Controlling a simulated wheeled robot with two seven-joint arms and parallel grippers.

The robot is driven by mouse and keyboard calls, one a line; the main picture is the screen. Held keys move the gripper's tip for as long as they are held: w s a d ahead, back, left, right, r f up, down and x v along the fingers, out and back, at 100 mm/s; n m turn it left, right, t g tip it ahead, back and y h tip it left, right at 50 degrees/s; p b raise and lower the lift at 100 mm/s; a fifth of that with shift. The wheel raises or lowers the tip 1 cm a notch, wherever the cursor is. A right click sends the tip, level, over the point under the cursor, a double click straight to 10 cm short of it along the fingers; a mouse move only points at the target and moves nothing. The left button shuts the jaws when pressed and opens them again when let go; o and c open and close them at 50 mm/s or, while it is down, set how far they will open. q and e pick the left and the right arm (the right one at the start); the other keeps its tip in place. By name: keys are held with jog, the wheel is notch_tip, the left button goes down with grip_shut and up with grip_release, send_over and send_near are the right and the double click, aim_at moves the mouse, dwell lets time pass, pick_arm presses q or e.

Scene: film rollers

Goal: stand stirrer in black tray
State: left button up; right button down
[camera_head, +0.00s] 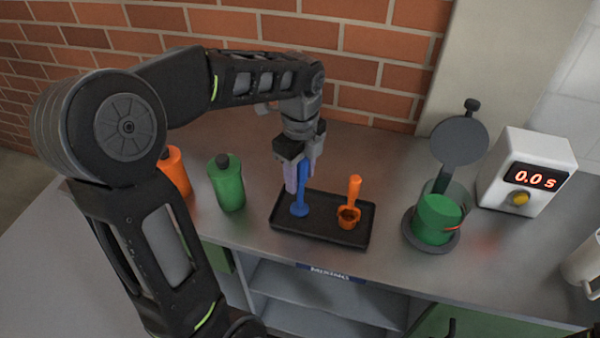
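The black tray (325,234) lies on the grey worktop in the middle of the view. A blue stirrer (300,206) stands upright with its wide lower end at the left part of the tray. My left gripper (298,178) reaches down from above with its fingers at the blue handle, and appears shut on it. Whether the stirrer's foot touches the tray floor is hard to tell. An orange scoop (350,212) stands upright in the right part of the tray. My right gripper is not in view.
A green bottle (227,183) and an orange bottle (174,170) stand left of the tray. To its right are a container with green contents (437,218) under a dark round lid (459,141), and a white timer (526,171) reading 0.0 s. A brick wall closes the back.

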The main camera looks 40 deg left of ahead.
pick_arm(q)
jog(key=shift+r, duration=0.25)
notch_tip(320, 180, up, 9)
jog(key=shift+f, duration=0.2)
notch_tip(320, 180, up, 3)
jog(key=shift+r+p, duration=0.15)
jog(key=shift+p, duration=1.1)
